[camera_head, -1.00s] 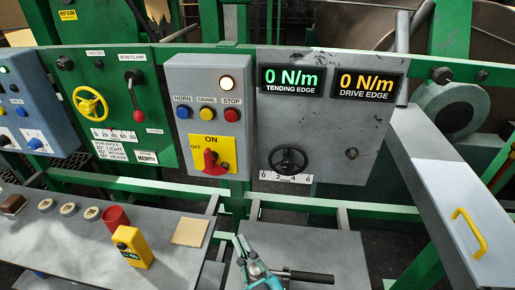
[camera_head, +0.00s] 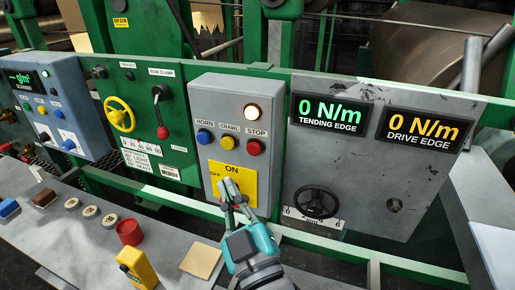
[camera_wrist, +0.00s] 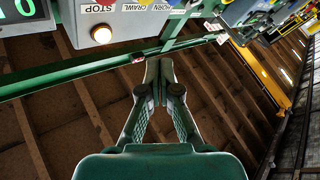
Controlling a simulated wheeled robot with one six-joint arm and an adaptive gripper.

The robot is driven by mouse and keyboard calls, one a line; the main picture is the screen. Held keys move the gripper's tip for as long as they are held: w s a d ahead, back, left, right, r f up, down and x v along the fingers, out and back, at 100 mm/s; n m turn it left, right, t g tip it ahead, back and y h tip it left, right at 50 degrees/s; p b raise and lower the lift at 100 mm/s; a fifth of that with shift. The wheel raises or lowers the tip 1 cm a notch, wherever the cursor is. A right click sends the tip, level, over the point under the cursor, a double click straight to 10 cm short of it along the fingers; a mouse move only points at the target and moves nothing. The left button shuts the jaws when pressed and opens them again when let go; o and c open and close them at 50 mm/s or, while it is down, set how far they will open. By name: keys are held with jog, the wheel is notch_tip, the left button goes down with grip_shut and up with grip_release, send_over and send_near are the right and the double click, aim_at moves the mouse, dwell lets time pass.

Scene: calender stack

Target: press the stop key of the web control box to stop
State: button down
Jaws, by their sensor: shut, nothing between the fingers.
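The grey web control box (camera_head: 218,110) stands at the middle of the head view, with HORN, CRAWL and STOP keys in a row. The stop key (camera_head: 253,148) is red, at the right of the row, under a lit white lamp (camera_head: 252,113). My gripper (camera_head: 230,188) is shut and empty. In the head view it overlaps the yellow ON/OFF plate (camera_head: 246,175), below the keys, and mostly hides the red switch there.
Right of the box are two displays (camera_head: 330,112) reading 0 N/m and a black handwheel (camera_head: 316,202). A green panel (camera_head: 150,130) with a lever is on the left.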

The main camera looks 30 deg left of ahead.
jog(key=shift+w, duration=0.1)
jog(key=w+a, duration=0.2)
jog(key=w, duration=0.6)
jog(key=shift+w, duration=0.2)
jog(key=shift+w, duration=0.15)
dwell(1.4)
jog(key=shift+w+a, duration=0.1)
jog(key=shift+w, duration=0.15)
jog(key=shift+w+a, duration=0.15)
jog(key=shift+w, duration=0.35)
dwell(0.9)
jog(key=shift+s, duration=0.15)
dwell(0.3)
jog(key=shift+s+d, duration=0.25)
jog(key=shift+s, duration=0.55)
jog(key=shift+s+d, duration=0.2)
jog(key=shift+s, duration=0.6)
jog(key=shift+s+d, duration=0.2)
jog(key=shift+s, duration=0.6)
jog(key=shift+s+d, duration=0.2)
jog(key=shift+s, duration=0.6)
